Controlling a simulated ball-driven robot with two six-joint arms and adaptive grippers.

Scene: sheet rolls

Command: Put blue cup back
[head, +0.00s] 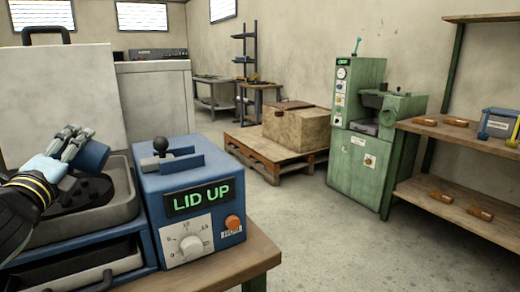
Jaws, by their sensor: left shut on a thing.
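The blue cup (92,155) is at the left of the head view, tilted, with my gripper's fingers covering part of it. My left gripper (74,144) is shut on the cup and holds it over the open grey tray (125,207) of the blue machine (205,190). Dark round parts show in the tray below the cup. Whether the cup touches them I cannot tell. My right gripper is not in view.
The machine's display reads "LID UP", and its raised grey lid (65,90) stands behind the tray. A green machine (360,130), wooden shelves (460,208) and a crate on a pallet (297,130) stand beyond open floor.

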